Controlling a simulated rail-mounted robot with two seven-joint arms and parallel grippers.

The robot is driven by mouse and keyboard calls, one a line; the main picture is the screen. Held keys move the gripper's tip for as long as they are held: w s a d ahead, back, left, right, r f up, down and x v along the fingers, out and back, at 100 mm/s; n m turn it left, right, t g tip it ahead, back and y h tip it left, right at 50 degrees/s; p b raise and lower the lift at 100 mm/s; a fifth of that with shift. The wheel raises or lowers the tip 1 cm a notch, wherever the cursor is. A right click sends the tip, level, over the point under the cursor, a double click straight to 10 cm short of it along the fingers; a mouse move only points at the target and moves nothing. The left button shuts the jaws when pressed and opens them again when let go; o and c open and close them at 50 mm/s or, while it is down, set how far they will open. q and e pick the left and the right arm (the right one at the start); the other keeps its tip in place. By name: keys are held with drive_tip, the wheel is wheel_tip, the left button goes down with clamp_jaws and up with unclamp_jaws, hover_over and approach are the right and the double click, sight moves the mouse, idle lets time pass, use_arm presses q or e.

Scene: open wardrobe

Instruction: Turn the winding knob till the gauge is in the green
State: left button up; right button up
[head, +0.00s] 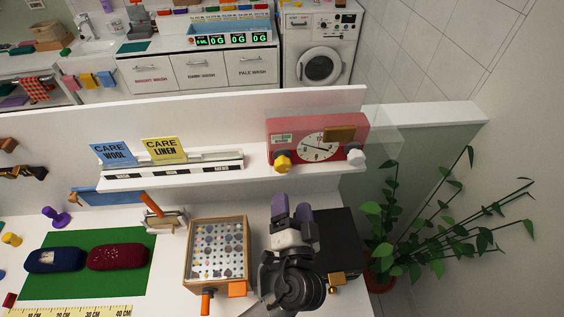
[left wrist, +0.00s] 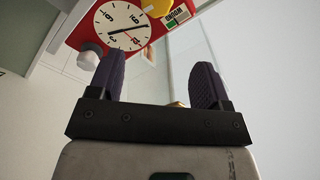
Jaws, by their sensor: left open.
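A red clock box (head: 300,128) with a white dial stands on the white shelf. A yellow knob (head: 283,161) is at its lower left and a white knob (head: 355,157) at its lower right. Which is the winding knob is not marked legibly. In the left wrist view the clock (left wrist: 122,28) appears inverted, with the white knob (left wrist: 88,57) and yellow knob (left wrist: 157,8). My left gripper (head: 292,211) is open and empty below and in front of the clock, apart from both knobs.
Care cards (head: 163,149) stand on the shelf left of the clock. Below are a bead tray (head: 218,252) with orange handles and a black box (head: 339,238) beside my left arm. A glass panel (head: 384,135) and a leafy plant (head: 392,220) are at the right.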

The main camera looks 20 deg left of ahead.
sight(283, 169)
use_arm(q)
drive_tip(key=w+a+n+p, duration=0.1)
drive_tip(key=w+a+n, duration=0.1)
drive_tip(key=n, duration=0.4)
drive_tip(key=w+a+n+p, duration=0.1)
drive_tip(key=w+a+n, duration=0.1)
drive_tip(key=w+n, duration=0.2)
drive_tip(key=w+a+n+g+p, duration=0.1)
drive_tip(key=w+n, duration=0.3)
drive_tip(key=n, duration=0.5)
drive_tip(key=shift+a+f, duration=0.35)
drive_tip(key=shift+a, duration=0.45)
drive_tip(key=shift+p+x, duration=0.4)
drive_tip(key=shift+x, duration=0.45)
drive_tip(key=shift+f, duration=0.1)
